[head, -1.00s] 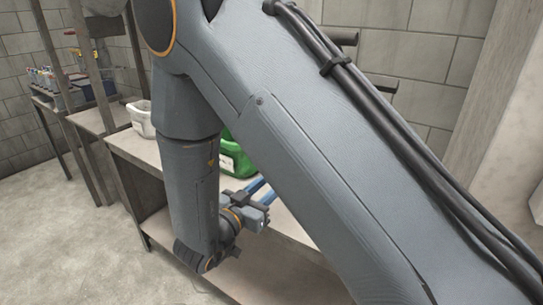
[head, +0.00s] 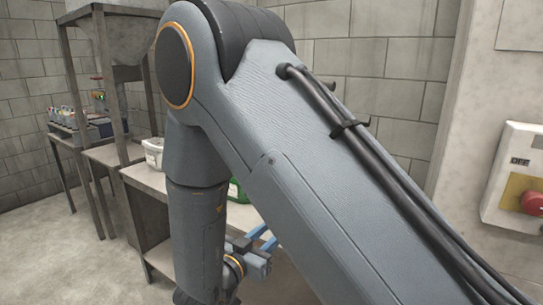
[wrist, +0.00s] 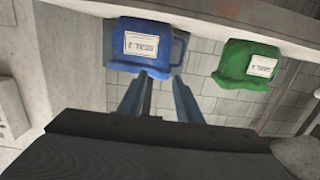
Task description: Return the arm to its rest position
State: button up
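My arm fills the middle of the head view, with its elbow high and the forearm hanging down. My gripper (head: 264,236) shows low in the head view, beside the forearm's lower end and in front of the bench. In the wrist view, the two blue-grey fingers of my gripper (wrist: 160,78) stand apart with nothing between them. Past the fingertips is a blue bin (wrist: 140,50) with a white label. The lower end of the forearm is cut off by the frame's bottom edge.
A green bin (wrist: 248,66) is right of the blue one; the arm partly hides it in the head view (head: 238,192). A white bin (head: 153,152) stands on the bench (head: 148,182). A red switch (head: 533,202) is on the right wall. Floor at left is clear.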

jog(key=w+d+f+n+g+y, duration=0.2)
jog(key=w+d+g+y, duration=0.1)
jog(key=w+y, duration=0.3)
jog(key=s+d+n+g+y, duration=0.1)
jog(key=s+d+g, duration=0.4)
jog(key=s, duration=0.8)
jog(key=s+d+n+g+y, duration=0.2)
jog(key=s+d+g, duration=0.4)
jog(key=s+d, duration=0.5)
jog(key=s+n, duration=0.1)
jog(key=s, duration=0.2)
jog(key=shift+d+r+g, duration=0.3)
jog(key=shift+d+r, duration=0.05)
jog(key=shift+r, duration=0.05)
